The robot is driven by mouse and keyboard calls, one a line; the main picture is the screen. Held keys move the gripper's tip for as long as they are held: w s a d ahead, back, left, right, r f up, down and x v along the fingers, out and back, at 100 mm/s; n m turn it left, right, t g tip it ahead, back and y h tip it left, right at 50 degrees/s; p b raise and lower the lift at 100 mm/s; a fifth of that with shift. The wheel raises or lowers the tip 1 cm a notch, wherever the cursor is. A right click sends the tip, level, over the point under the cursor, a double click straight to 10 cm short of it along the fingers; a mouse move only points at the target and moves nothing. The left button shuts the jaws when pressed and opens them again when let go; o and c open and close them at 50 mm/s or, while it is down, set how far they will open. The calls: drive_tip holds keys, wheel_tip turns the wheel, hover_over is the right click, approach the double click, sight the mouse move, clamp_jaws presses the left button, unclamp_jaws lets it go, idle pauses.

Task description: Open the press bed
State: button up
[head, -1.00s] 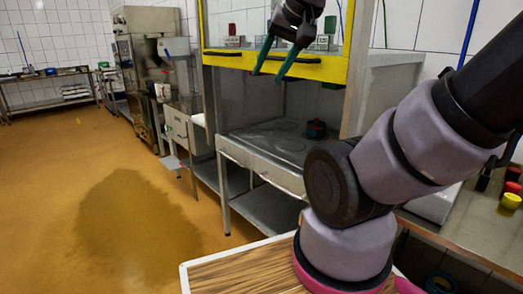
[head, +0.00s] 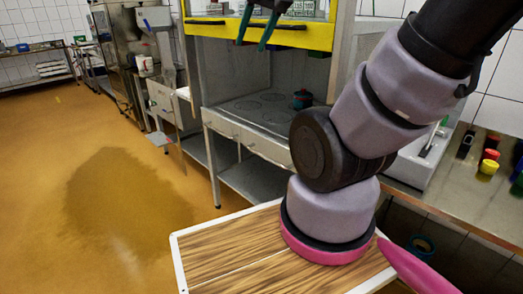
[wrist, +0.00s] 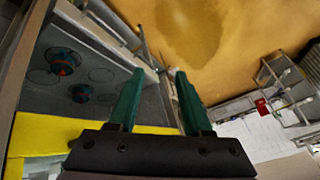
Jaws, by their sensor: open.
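The press is a tall frame with a yellow front beam (head: 300,35). Its grey bed (head: 240,106), marked with round outlines, lies below the beam, with a pale front panel (head: 225,128) at its near edge. A dark teal and red round object (head: 303,99) sits at the bed's right. My gripper (head: 251,44) hangs in front of the yellow beam, open and empty, its upper part cut off by the frame top. In the wrist view, its two green fingers (wrist: 155,75) are apart, with the bed (wrist: 55,110) and yellow beam (wrist: 35,135) to their left.
A metal side counter (head: 480,200) with red and yellow cups (head: 489,165) stands on the right. A wood-topped surface (head: 230,250) is under my arm. The orange floor (head: 60,200) on the left is open, with a dark wet-looking patch.

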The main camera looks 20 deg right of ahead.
drive_tip(key=w+d+f+n+g+h, duration=0.1)
drive_tip(key=w+d+f, duration=0.3)
drive_tip(key=w, duration=0.5)
drive_tip(key=n+g+h, duration=0.3)
drive_tip(key=n+g, duration=0.2)
drive_tip(key=n, duration=0.1)
hover_over(268, 158)
drive_tip(key=a, duration=0.2)
drive_tip(key=s+a+f+x, duration=0.1)
drive_tip(key=a+x, duration=0.2)
drive_tip(key=x, duration=1.4)
drive_tip(key=a+f+x, duration=0.1)
drive_tip(key=a+x, duration=0.3)
drive_tip(key=x, duration=1.2)
drive_tip(key=shift+n, duration=0.3)
drive_tip(key=x, duration=1.1)
drive_tip(key=shift+s+a+f, duration=0.15)
drive_tip(key=shift+s, duration=0.1)
clamp_jaws()
